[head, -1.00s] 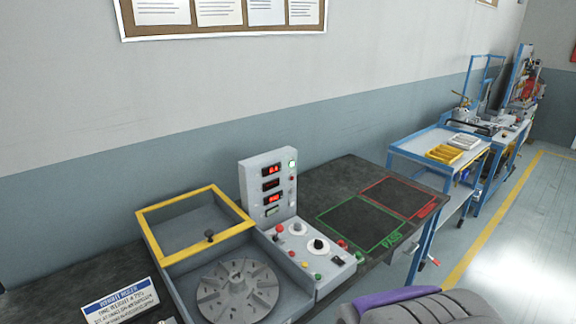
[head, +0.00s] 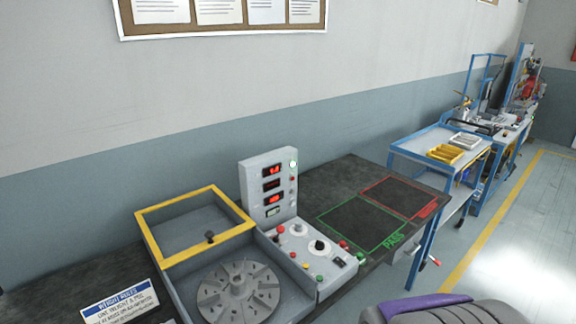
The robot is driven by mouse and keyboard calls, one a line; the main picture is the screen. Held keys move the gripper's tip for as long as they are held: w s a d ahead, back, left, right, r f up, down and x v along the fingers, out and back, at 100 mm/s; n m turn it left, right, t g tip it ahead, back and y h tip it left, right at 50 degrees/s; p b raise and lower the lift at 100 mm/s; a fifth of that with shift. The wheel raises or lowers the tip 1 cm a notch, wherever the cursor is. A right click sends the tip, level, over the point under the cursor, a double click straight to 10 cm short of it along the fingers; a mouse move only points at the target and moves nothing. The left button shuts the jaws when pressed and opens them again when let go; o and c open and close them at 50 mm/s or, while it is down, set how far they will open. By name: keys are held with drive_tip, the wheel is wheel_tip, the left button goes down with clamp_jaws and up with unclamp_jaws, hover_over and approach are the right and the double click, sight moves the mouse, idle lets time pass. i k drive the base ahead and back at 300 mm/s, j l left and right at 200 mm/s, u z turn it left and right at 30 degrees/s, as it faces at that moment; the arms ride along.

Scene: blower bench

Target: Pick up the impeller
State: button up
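A round grey disc with radial slots or vanes (head: 238,291) lies flat in the open bay of the test machine (head: 170,290), at the bottom centre of the head view. It looks like the impeller, but I cannot tell whether it is a separate part or the machine's turntable. The machine's yellow-framed lid (head: 203,253) stands raised behind it. My gripper is not in view.
A control box with red displays (head: 268,187) and knobs stands right of the bay. Further right, the dark bench top (head: 335,180) has empty green and red outlined areas. A sign (head: 120,303) stands at the left. A blue cart (head: 410,148) with trays stands beyond.

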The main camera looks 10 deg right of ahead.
sight(221, 300)
drive_tip(key=u, duration=0.85)
drive_tip(key=i+l+u, duration=0.1)
drive_tip(key=u, duration=0.35)
drive_tip(key=l+u, duration=0.25)
drive_tip(key=u, duration=0.25)
drive_tip(key=l+u, duration=0.2)
drive_tip(key=u, duration=0.25)
drive_tip(key=l+u, duration=0.2)
drive_tip(key=u, duration=0.3)
drive_tip(key=k+l+u, duration=0.15)
drive_tip(key=l, duration=0.3)
drive_tip(key=k+l+u, duration=0.15)
drive_tip(key=l, duration=0.3)
drive_tip(key=k+l+u, duration=0.15)
drive_tip(key=l, duration=0.25)
drive_tip(key=k+l+u, duration=0.15)
drive_tip(key=l, duration=0.25)
drive_tip(key=k, duration=0.05)
